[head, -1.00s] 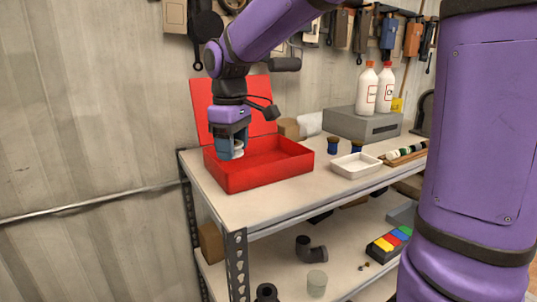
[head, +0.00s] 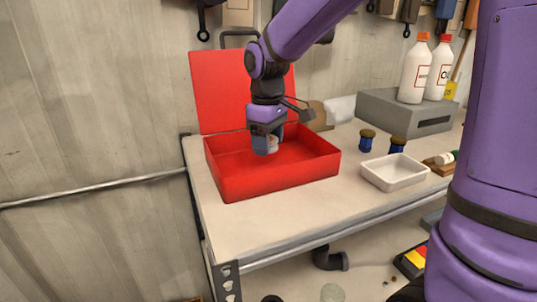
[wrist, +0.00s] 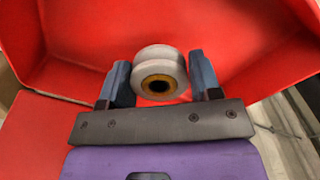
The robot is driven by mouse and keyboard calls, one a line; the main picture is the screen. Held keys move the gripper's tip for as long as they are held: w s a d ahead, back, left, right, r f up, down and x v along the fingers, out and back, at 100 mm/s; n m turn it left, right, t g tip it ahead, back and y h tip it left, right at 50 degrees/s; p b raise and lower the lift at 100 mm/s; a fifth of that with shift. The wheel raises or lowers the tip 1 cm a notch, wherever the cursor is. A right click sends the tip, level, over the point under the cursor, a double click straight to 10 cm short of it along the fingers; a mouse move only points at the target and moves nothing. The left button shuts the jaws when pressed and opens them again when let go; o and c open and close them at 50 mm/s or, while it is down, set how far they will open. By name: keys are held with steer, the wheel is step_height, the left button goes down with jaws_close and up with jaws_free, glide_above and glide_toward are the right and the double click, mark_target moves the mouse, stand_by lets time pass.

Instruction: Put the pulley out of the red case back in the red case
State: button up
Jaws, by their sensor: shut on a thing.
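The red case (head: 236,186) stands open on the bench top, its lid raised at the back. My gripper (head: 267,145) points down inside the outline of the case, over its floor. In the wrist view my gripper (wrist: 160,82) is shut on the pulley (wrist: 158,62), a grey grooved wheel with a brass-coloured hub. The pulley also shows in the head view (head: 272,145), partly hidden by the fingers. Red case surfaces surround it in the wrist view. I cannot tell whether the pulley touches the case floor.
A white tray (head: 392,184) stands right of the case. Two small dark blue pots (head: 366,142) stand behind it. A grey box (head: 405,113) with two white bottles (head: 416,70) on it is at the back right. The bench front left is clear.

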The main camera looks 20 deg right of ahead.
mark_target(268, 165)
steer(key=shift+f, duration=1.8)
steer(key=shift+f, duration=0.15)
steer(key=o, duration=1.1)
